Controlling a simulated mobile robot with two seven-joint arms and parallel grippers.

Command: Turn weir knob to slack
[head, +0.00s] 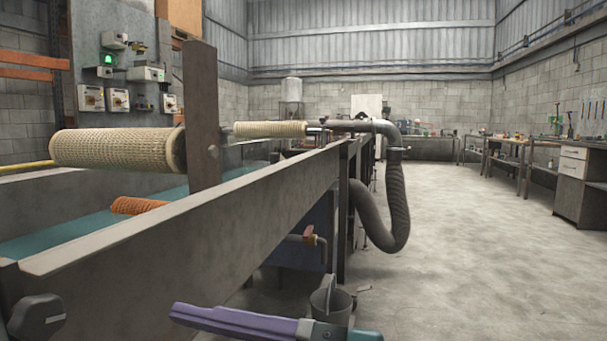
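A dark grey, lobed knob (36,317) sits at the lower left, on the near end of the long grey trough (170,235). I see no readable label or pointer on it, so I cannot tell its setting or whether it is the weir knob. On the panel at the upper left are two boxes with rotary switches, the left switch (91,98) and the right switch (118,99); their markings are too small to read.
A hose (398,205) hangs mid-view. The floor at right is clear.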

